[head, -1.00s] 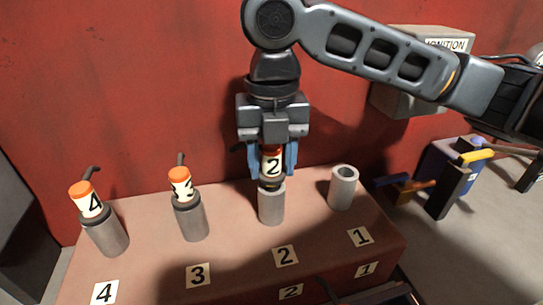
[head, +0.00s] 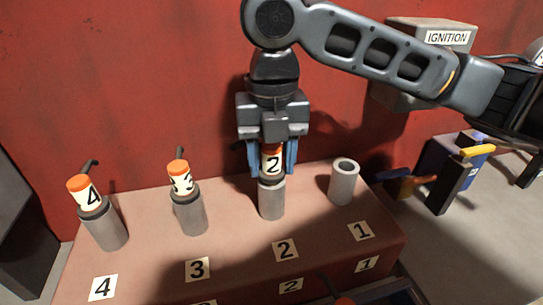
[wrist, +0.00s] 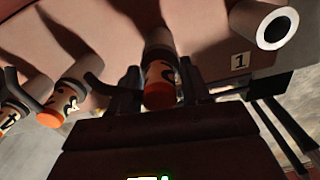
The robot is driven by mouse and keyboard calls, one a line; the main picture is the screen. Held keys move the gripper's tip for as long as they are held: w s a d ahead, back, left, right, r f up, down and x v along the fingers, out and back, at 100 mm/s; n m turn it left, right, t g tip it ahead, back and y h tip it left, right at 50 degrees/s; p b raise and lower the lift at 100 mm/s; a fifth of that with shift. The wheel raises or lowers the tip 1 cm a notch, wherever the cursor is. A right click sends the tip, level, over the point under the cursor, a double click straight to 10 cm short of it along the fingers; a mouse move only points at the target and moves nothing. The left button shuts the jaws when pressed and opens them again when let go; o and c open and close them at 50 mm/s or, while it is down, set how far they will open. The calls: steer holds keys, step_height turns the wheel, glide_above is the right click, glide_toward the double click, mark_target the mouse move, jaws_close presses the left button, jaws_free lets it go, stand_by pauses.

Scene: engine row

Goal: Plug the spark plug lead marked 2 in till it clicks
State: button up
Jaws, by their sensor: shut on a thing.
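The lead marked 2 (head: 272,163) has a white label and an orange-red top. It stands upright on the grey tube (head: 271,199) behind floor label 2, its dark lower end at the tube's mouth. How deep it sits inside cannot be seen. My gripper (head: 271,168) is above that tube, its blue fingers shut on the lead from both sides. In the wrist view the lead (wrist: 160,85) shows between the fingers, its orange end toward the camera.
Leads 3 (head: 181,178) and 4 (head: 85,193) sit on their tubes to the left. Tube 1 (head: 344,182) is open and empty on the right. A red wall stands close behind. The grey ignition box (head: 420,85) hangs behind my arm.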

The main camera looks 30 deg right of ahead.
steer(key=shift+f, duration=0.55)
steer(key=o, duration=1.1)
steer(key=shift+r, duration=0.1)
steer(key=shift+o, duration=0.2)
steer(key=shift+r+b, duration=0.35)
steer(key=shift+r, duration=3.55)
